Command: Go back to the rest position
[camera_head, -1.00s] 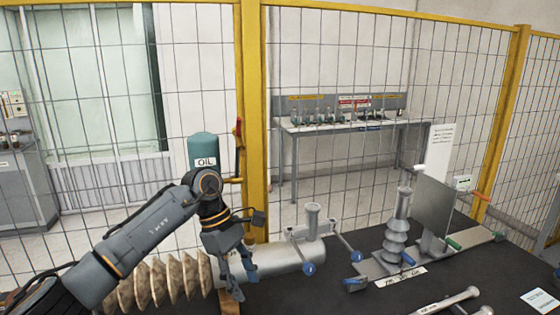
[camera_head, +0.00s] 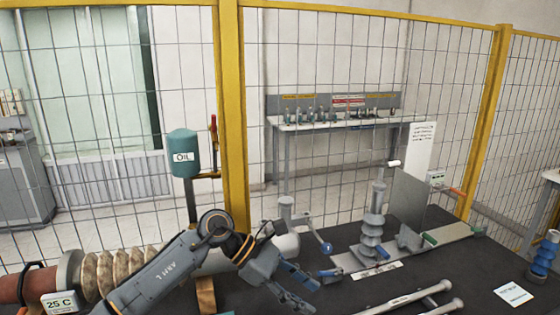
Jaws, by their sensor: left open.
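My left arm reaches in from the bottom left across the ribbed bushing (camera_head: 122,265). Its gripper (camera_head: 312,295) is open and empty, with its two fingers pointing down and to the right above the dark table. The grey metal cylinder (camera_head: 215,262) of the bushing is partly hidden behind my arm. My right gripper is not in view.
On the dark table (camera_head: 335,297), a grey insulator (camera_head: 372,235) stands on a plate with blue and green handles. Metal rods (camera_head: 410,298) and a white card (camera_head: 513,294) lie in front. An oil tank (camera_head: 184,153) stands near the yellow-framed mesh fence (camera_head: 233,110).

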